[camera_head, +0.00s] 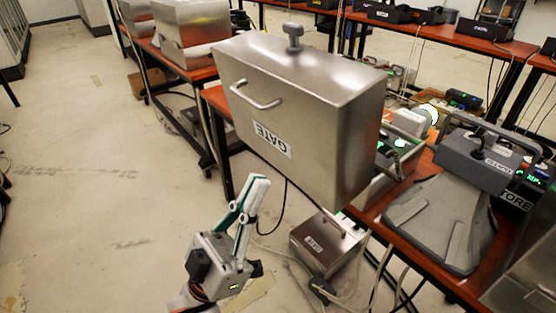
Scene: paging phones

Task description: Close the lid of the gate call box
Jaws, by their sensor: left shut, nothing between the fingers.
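The gate call box has a large brushed-steel lid (320,120) that stands raised, with its GATE label upside down. The lid has a bar handle (255,97) on its face and a round knob (293,32) on its upper edge. Part of the box's base (376,190) with green lights shows at the lid's right; the lid hides the rest. My left gripper (257,186) is shut and empty, pointing up, below and left of the lid in the picture. I cannot tell any contact with it. My right gripper is not in view.
A smaller steel box labelled GATE (328,243) sits low beneath the table, with cables around it. A grey desk unit labelled GATE (476,160) and a STORE unit (513,201) stand at right. More steel boxes (190,30) stand behind. The floor at left is clear.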

